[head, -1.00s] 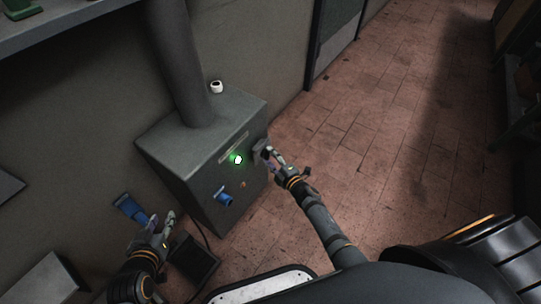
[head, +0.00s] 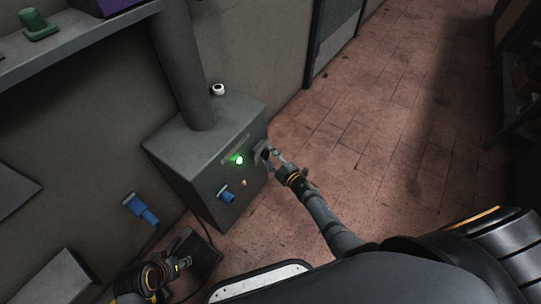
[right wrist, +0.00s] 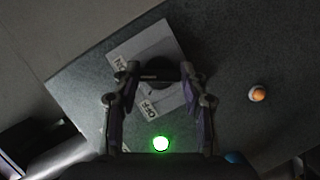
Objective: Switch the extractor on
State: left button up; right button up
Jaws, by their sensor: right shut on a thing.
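The extractor (head: 175,150) is a grey box with a thick round duct rising from its top. A green lamp (head: 239,160) glows on its front, and this lamp also shows in the right wrist view (right wrist: 160,143). My right gripper (head: 271,156) is at the box's right front corner. In the right wrist view its fingers (right wrist: 158,72) are shut on a dark switch knob (right wrist: 156,69). The knob sits on a pale plate with ON and OFF labels (right wrist: 148,108); its exact setting is hard to tell. My left gripper (head: 165,274) is at the lower left, apart from the box; its fingers are unclear.
A blue port (head: 226,194) and a small orange button (head: 244,182) are on the box front. A blue fitting (head: 141,209) is by the wall at left. A white cap (head: 218,89) is on top. The tiled floor (head: 380,130) to the right is clear.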

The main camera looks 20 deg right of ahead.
jog(key=shift+r+m+p, duration=0.15)
jog(key=shift+m+p, duration=0.15)
jog(key=shift+p, duration=0.2)
pick_arm(q)
jog(key=shift+s+a+r+g, duration=0.15)
jog(key=shift+a+r+g, duration=0.05)
jog(key=shift+r, duration=0.35)
jog(key=shift+s+a+r+g, duration=0.1)
jog(key=shift+a+r+g, duration=0.1)
jog(key=shift+r, duration=0.35)
pick_arm(e)
jog(key=o, duration=1.1)
jog(key=shift+f, duration=0.2)
jog(key=shift+o, duration=0.2)
